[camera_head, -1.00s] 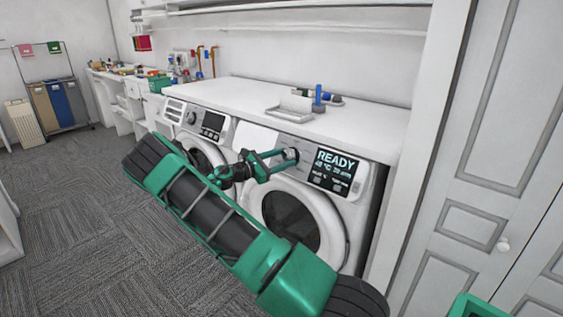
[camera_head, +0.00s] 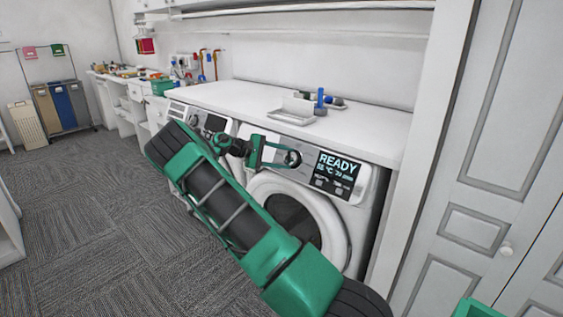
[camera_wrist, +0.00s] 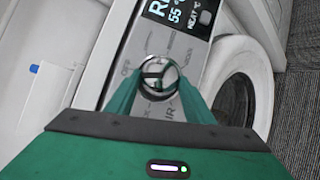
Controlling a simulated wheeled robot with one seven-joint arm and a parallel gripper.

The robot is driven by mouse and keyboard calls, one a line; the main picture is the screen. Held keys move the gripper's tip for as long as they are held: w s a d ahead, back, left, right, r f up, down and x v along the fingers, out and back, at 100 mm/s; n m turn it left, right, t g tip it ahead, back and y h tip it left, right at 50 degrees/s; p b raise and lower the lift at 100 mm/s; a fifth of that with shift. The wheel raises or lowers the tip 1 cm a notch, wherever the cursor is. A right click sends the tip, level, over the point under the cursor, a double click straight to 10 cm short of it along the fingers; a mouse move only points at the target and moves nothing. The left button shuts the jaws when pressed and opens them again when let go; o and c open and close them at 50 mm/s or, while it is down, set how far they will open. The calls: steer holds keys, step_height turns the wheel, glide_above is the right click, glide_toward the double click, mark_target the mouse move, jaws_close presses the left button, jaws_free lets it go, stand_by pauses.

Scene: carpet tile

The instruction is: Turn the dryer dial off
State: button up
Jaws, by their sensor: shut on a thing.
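The dryer (camera_head: 357,208) is the right-hand white machine, with a round glass door and a display (camera_head: 337,169) reading READY. Its round dial (camera_head: 294,158) sits on the panel left of the display. In the wrist view the silvery dial (camera_wrist: 158,75) stands between my green fingertips, with printed labels around it, one reading OFF. My gripper (camera_wrist: 160,84) is shut on the dial, a finger on each side. It also shows at the panel in the head view (camera_head: 288,157). The wrist view shows 55° on the display. My arm hides part of the machine fronts.
A second white machine (camera_head: 216,123) stands to the left, partly behind my arm. A panelled door (camera_head: 475,150) is at the right. Carpet floor (camera_head: 80,215) is open at the left.

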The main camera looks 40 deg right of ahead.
steer(key=shift+w+r+m+t+y, duration=0.15)
steer(key=shift+m+t+y, duration=0.15)
steer(key=shift+m+y, duration=1)
steer(key=shift+m+h, duration=0.3)
steer(key=shift+m, duration=0.2)
steer(key=o, duration=1)
steer(key=shift+o, duration=0.2)
steer(key=shift+d, duration=0.1)
steer(key=v, duration=1)
steer(key=shift+w+a+r, duration=0.15)
steer(key=shift+w+a, duration=0.05)
steer(key=shift+a, duration=0.15)
